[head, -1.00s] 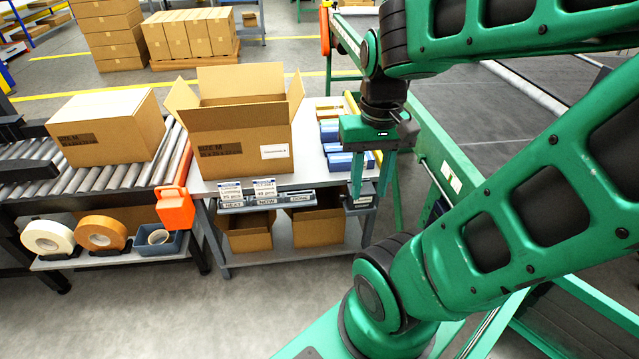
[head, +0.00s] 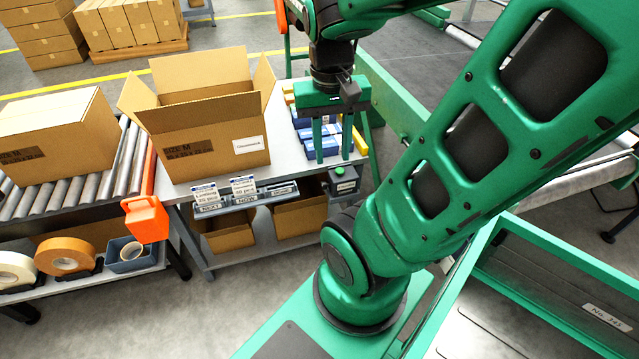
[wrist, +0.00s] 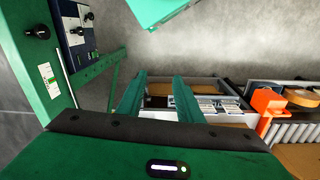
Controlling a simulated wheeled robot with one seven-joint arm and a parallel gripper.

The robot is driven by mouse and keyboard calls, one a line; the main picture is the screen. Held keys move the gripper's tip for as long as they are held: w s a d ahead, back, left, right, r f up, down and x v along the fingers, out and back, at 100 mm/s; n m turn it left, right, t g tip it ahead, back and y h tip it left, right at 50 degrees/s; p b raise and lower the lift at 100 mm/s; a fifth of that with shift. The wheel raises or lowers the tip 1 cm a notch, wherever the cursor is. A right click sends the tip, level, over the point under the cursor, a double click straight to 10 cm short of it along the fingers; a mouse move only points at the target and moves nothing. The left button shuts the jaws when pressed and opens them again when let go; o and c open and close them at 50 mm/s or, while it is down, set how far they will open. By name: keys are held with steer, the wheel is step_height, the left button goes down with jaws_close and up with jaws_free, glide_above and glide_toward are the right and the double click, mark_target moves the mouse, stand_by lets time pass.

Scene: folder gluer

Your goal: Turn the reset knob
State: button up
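My gripper (head: 332,158) hangs fingers down over the right end of the grey packing bench in the head view. Its two green fingers stand apart with nothing between them; the wrist view (wrist: 158,88) shows the same gap. No knob labelled reset can be read. In the wrist view a black knob (wrist: 37,32) sits on a green machine frame at the upper left. A dark blue panel (wrist: 76,28) beside it carries a small dark knob (wrist: 88,16). Both knobs are well apart from my fingers. The head view does not clearly show this panel.
The bench holds an open carton (head: 215,140), blue packs (head: 318,138) and label holders. A grey box with a green button (head: 341,179) sits at its front right corner. An orange holder (head: 146,217) and tape rolls (head: 65,256) stand left.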

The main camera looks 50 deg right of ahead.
steer(key=w+d+f+m+g+h, duration=0.1)
steer(key=w+d+f+m+h, duration=0.1)
steer(key=w+d+f+m, duration=0.45)
steer(key=m+g+h, duration=0.1)
steer(key=m, duration=0.9)
glide_above(325, 185)
steer(key=w+a, duration=0.4)
step_height(325, 185, down, 22)
steer(key=x, duration=1)
steer(key=shift+s+d+h, duration=0.25)
steer(key=shift+d+h, duration=0.05)
steer(key=shift+f, duration=0.1)
steer(key=c, duration=0.7)
